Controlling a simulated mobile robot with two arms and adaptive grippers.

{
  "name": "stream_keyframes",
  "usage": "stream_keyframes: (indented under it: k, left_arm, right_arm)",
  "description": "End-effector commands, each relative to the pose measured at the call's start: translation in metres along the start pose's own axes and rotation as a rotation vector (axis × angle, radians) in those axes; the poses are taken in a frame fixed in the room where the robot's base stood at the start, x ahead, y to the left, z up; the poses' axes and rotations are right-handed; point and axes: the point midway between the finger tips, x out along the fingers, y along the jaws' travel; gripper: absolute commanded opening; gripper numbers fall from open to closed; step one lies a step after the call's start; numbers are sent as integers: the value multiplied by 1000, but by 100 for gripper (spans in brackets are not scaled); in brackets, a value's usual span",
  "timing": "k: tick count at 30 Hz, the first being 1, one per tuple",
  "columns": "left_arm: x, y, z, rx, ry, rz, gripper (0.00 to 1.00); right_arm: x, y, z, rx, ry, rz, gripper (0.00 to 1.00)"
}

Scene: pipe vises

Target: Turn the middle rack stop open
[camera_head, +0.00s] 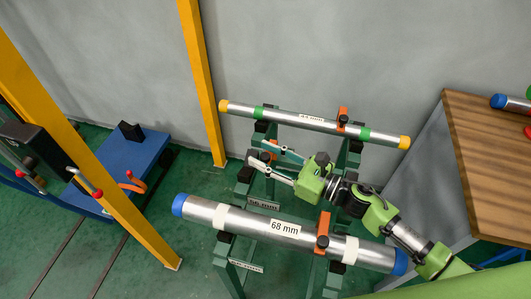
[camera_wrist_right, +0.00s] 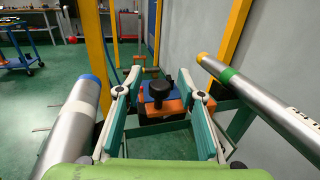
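My right gripper (camera_head: 257,152) reaches over the middle of the green rack, between the two pipes, with its fingers spread. In the right wrist view the gripper (camera_wrist_right: 168,92) is open. An orange part (camera_wrist_right: 172,106) with a black knob (camera_wrist_right: 157,88) shows between and beyond the fingers, apparently untouched; I cannot tell for sure that it is the middle stop. In the head view my gripper and wrist hide much of the middle place. Orange stops stand across the front pipe (camera_head: 322,232) and the back pipe (camera_head: 342,119). My left gripper is not in view.
The 68 mm pipe (camera_head: 285,228) with blue ends lies in front, and a thinner yellow-ended pipe (camera_head: 310,119) behind. Both run close beside my right gripper. Yellow posts (camera_head: 203,85) and a blue cart (camera_head: 125,160) are left. A wooden-topped table (camera_head: 490,150) is right.

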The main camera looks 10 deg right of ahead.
Motion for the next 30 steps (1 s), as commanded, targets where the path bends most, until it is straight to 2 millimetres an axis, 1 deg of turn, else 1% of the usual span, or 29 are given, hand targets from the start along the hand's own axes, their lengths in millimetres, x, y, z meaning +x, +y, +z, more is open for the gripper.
stream_keyframes:
  k: [6, 7, 8, 9, 10, 11, 17, 22, 26, 30]
  left_arm:
    - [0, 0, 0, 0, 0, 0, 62]
    - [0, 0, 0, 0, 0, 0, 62]
    - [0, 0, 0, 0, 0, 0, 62]
    - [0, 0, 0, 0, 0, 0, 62]
    - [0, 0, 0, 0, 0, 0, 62]
    - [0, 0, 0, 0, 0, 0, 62]
    - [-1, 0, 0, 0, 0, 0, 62]
    - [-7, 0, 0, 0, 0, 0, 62]
    - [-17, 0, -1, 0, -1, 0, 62]
    - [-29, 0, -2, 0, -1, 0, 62]
  right_arm:
    - [0, 0, 0, 0, 0, 0, 35]
    - [0, 0, 0, 0, 0, 0, 30]
    - [0, 0, 0, 0, 0, 0, 22]
    - [0, 0, 0, 0, 0, 0, 12]
    - [0, 0, 0, 0, 0, 0, 4]
    - [0, 0, 0, 0, 0, 0, 0]
    - [0, 0, 0, 3, 1, 0, 0]
    - [1, -5, 6, 36, 11, 0, 0]
    - [3, -14, 13, 94, 28, -1, 0]
    - [7, -26, 22, 186, 52, -1, 0]
